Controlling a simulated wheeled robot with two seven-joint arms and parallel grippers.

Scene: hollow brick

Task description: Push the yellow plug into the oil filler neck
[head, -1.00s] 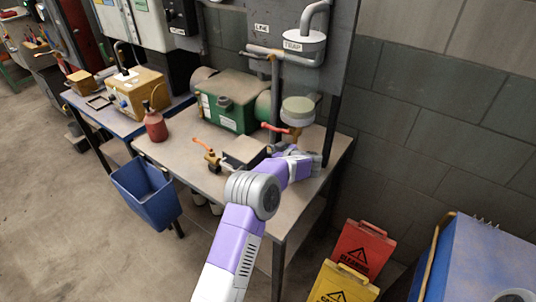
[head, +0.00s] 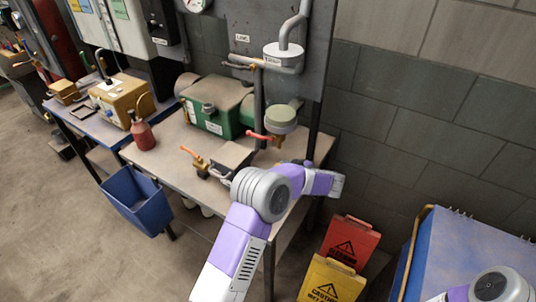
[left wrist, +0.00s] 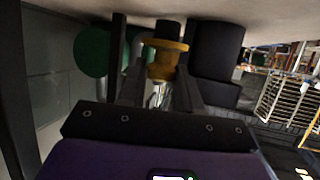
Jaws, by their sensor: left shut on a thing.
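The yellow plug (left wrist: 165,60) is between the fingertips of my left gripper (left wrist: 160,76) in the left wrist view. The gripper is shut on it. In the head view my left arm reaches over the right end of the workbench, but its fingers and the plug are hidden there. The plug is apart from this neck. My right gripper is not in view; only a link of that arm shows at the bottom right.
A pale round cup with a red-handled valve (head: 280,120) hangs near my left wrist. A red bottle (head: 142,133) and brass valve (head: 199,162) are on the bench (head: 165,155). A blue bin (head: 135,197), caution signs (head: 332,280) and a blue cart (head: 465,255) stand around.

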